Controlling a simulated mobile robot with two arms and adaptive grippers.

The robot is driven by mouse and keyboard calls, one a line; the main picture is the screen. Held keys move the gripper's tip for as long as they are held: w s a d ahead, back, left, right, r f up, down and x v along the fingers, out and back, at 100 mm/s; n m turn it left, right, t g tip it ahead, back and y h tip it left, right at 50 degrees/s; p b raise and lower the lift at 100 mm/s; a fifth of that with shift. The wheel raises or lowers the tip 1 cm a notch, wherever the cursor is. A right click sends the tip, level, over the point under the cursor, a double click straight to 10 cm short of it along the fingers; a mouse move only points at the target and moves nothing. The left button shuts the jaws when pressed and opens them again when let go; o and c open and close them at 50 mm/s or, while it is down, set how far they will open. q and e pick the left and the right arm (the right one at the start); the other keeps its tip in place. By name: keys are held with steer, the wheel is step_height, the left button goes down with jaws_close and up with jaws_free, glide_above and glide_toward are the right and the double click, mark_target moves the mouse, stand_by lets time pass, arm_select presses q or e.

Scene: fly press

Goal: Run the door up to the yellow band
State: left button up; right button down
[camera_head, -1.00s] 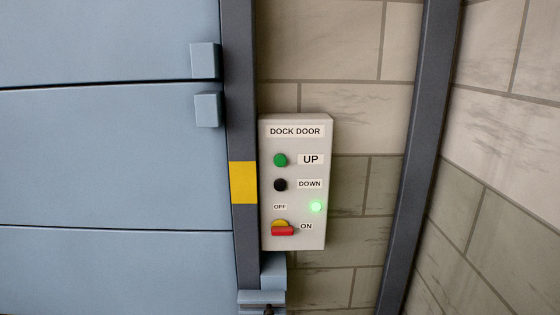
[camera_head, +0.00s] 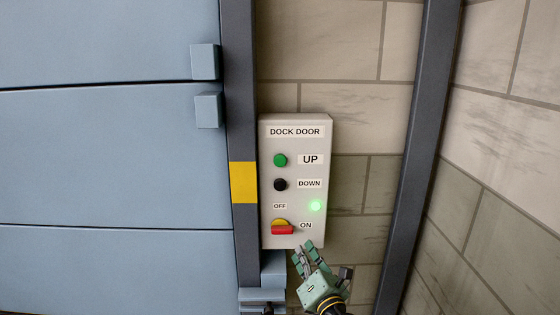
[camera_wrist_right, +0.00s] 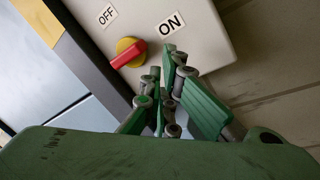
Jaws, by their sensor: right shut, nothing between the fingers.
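The dock door (camera_head: 110,155) is a light blue panelled door filling the left of the head view. A yellow band (camera_head: 243,182) is on the dark door post (camera_head: 240,80). The control box (camera_head: 293,240) beside it has a green UP button (camera_head: 280,160), a black DOWN button (camera_head: 280,184), a lit green lamp (camera_head: 315,206) and a red and yellow switch (camera_head: 282,228) by ON. My right gripper (camera_head: 303,252) is shut and empty, just below the box. The right wrist view shows the switch (camera_wrist_right: 129,53) ahead of the fingers (camera_wrist_right: 163,75). My left gripper is not in view.
A dark upright post (camera_head: 415,160) stands right of the box, against a block wall (camera_head: 365,110). Blue-grey brackets (camera_head: 262,295) stick out at the foot of the door post. The space in front of the buttons is clear.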

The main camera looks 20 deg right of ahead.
steer(key=s+a+r+n+t+y, duration=0.1)
steer(key=a+r+n, duration=0.1)
steer(key=r, duration=0.5)
steer(key=a+r+n+t+y, duration=0.1)
steer(key=r+n+t, duration=0.15)
steer(key=r, duration=0.35)
steer(key=n+t+y, duration=0.2)
steer(key=n+y, duration=0.2)
steer(key=n, duration=0.3)
glide_toward(280, 161)
steer(key=s+a+r, duration=0.5)
steer(key=s+r, duration=0.1)
steer(key=r, duration=0.1)
steer(key=shift+s+d+r+p, duration=0.15)
steer(key=shift+r+p, duration=0.1)
steer(key=shift+p, duration=0.15)
steer(key=w+d+b, duration=0.2)
steer(key=w+b, duration=0.4)
steer(key=w, duration=0.2)
steer(key=shift+w+d, duration=0.2)
steer(key=shift+w, duration=0.1)
steer(key=shift+f, duration=0.1)
